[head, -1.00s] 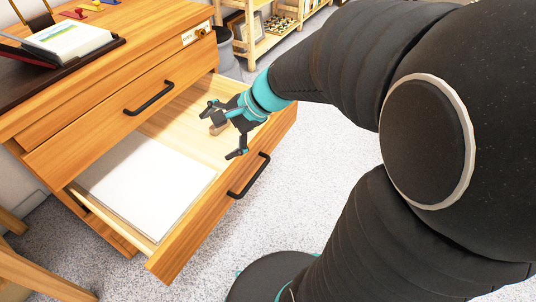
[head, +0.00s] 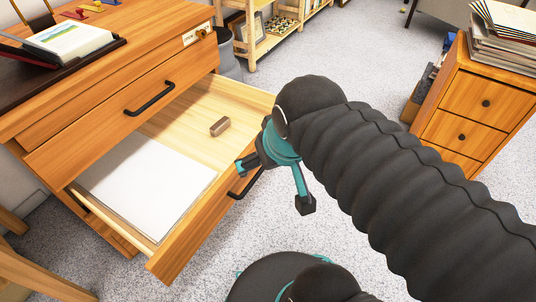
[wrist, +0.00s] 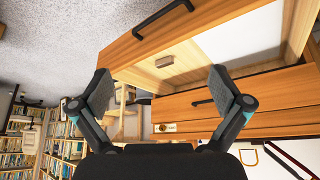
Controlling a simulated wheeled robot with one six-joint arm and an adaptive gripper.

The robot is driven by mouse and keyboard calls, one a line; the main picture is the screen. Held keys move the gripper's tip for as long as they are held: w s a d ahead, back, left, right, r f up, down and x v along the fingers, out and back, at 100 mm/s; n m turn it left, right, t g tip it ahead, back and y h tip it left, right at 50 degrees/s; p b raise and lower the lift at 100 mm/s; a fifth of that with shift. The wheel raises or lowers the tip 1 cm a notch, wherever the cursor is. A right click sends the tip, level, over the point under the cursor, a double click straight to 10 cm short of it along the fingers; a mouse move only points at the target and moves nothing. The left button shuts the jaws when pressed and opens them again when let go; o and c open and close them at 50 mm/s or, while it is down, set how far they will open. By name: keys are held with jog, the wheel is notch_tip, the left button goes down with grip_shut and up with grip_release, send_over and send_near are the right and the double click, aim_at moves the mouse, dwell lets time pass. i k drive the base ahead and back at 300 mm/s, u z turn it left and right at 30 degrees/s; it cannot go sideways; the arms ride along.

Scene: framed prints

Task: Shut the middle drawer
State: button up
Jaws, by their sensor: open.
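The open drawer (head: 185,237) of the wooden cabinet is pulled well out, below a closed drawer (head: 110,112) with a black handle. A stack of white paper (head: 150,185) and a small brown block (head: 220,127) lie inside it. Its black handle (head: 240,190) is partly hidden by my gripper (head: 276,184). My gripper is open and empty, with its fingers spread, near the right part of the drawer front. The wrist view shows the open drawer (wrist: 205,22), its handle (wrist: 162,19) and the block (wrist: 165,61) beyond my fingers (wrist: 160,84). I cannot tell whether they touch the drawer.
The cabinet top holds an open book (head: 70,40) on a dark stand. A second wooden cabinet (head: 475,105) with papers on top stands at the right. Low shelves (head: 265,35) and a grey bin (head: 228,55) are behind.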

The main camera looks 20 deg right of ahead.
aim_at(165, 186)
jog(key=z, duration=0.8)
jog(key=i, duration=0.2)
jog(key=z, duration=1.05)
jog(key=k, duration=0.85)
jog(key=u, duration=1.8)
